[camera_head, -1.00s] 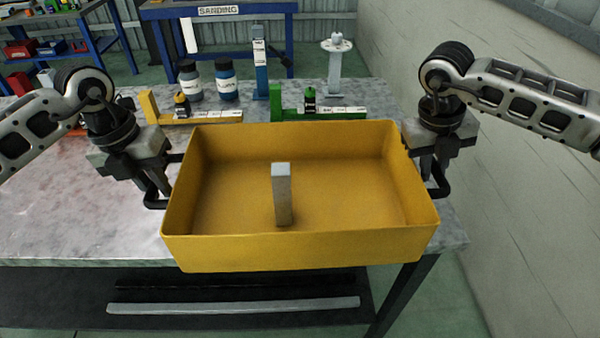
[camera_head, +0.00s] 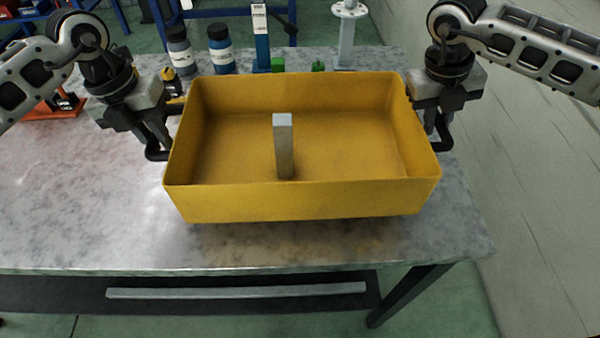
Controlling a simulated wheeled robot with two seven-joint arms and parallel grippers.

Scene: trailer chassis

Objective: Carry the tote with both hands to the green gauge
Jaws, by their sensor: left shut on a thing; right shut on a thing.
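The yellow tote (camera_head: 300,203) is level over the metal table, with a grey upright block (camera_head: 284,148) standing inside it. My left gripper (camera_head: 160,146) is shut on the dark handle at the tote's left side. My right gripper (camera_head: 438,138) is shut on the handle at its right side. The green gauge (camera_head: 278,64) is just behind the tote's back wall. Only small green parts of it show; the tote hides the rest. I cannot tell for sure whether the tote touches the table.
Two dark bottles (camera_head: 220,50), a blue post (camera_head: 261,40) and a white stand (camera_head: 347,32) stand at the back. An orange fixture (camera_head: 52,108) is at the left. The table (camera_head: 90,200) is bare at left and in front. A wall (camera_head: 480,150) runs along the right.

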